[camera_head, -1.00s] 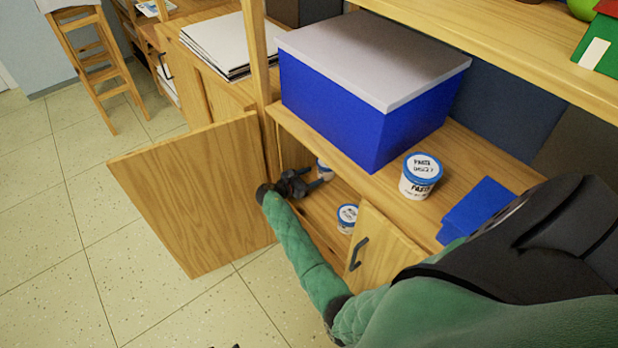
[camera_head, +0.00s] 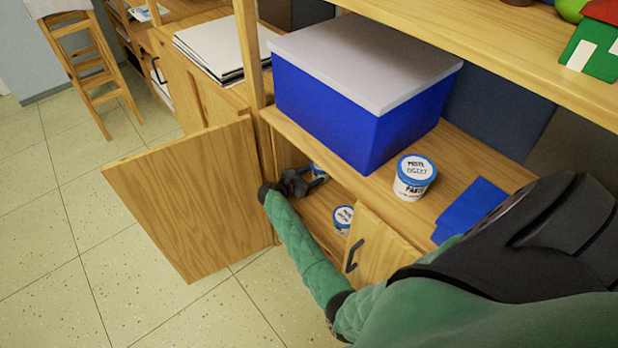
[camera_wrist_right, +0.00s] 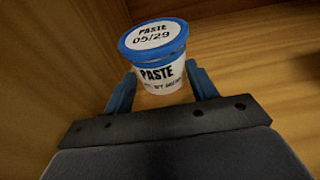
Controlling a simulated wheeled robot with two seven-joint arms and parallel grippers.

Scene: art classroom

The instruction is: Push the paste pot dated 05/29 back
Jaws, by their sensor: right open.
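The paste pot dated 05/29 (camera_wrist_right: 160,62) is white with a blue-rimmed lid and stands inside the cabinet in the right wrist view. In the head view this pot (camera_head: 319,170) is partly hidden by the gripper and shelf. My right gripper (camera_wrist_right: 161,88) is open, with its blue fingertips on either side of the pot's front; I cannot tell if they touch it. In the head view my right gripper (camera_head: 312,185) reaches into the open cabinet. My left gripper is not in view.
Another paste pot (camera_head: 343,219) stands nearer in the cabinet, and one (camera_head: 414,178) on the shelf above beside a blue box (camera_head: 330,110). Open cabinet doors flank my arm: a left door (camera_head: 190,200) and a right door (camera_head: 378,255). Wooden walls close around the gripper.

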